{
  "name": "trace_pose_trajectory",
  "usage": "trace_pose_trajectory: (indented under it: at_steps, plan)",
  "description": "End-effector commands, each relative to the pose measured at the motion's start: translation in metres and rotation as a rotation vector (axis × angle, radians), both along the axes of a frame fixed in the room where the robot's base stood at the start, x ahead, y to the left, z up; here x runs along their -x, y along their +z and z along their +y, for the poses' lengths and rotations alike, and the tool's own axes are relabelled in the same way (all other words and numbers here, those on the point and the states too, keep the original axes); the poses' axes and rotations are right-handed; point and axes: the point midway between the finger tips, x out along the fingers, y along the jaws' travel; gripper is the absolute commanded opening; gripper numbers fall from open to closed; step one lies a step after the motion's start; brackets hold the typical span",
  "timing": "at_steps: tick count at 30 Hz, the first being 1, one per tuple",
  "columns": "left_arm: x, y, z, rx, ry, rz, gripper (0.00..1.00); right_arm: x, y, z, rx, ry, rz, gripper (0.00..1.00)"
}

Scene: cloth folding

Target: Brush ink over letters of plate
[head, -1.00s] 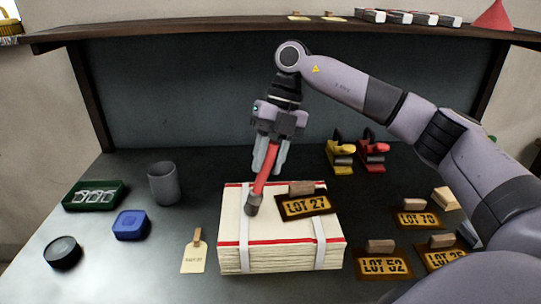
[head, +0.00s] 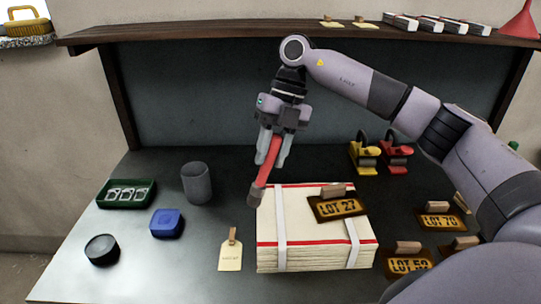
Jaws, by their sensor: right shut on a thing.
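My right gripper (head: 271,162) is shut on a brush with a red handle (head: 264,172) and a dark grey tip (head: 255,195). My left gripper is out of view.
A blue square box (head: 167,223), a round black tin (head: 102,250), a grey cup (head: 196,183) and a green tray (head: 125,193) stand on the left. Other plates (head: 437,221) lie right, partly behind my arm.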

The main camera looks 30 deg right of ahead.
Motion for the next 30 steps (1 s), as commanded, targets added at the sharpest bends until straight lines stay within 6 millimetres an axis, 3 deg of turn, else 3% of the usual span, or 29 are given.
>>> trace_pose_trajectory:
  at_steps: [9,16,30]
  plan:
    - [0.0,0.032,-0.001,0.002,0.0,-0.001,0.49,0.001,0.032,-0.003,0.001,0.002,0.004,0.0]
    - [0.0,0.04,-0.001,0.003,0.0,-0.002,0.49,0.003,0.049,-0.006,0.001,0.002,0.003,0.0]
    - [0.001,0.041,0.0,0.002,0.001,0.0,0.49,0.004,0.053,-0.007,0.0,0.003,0.004,0.0]
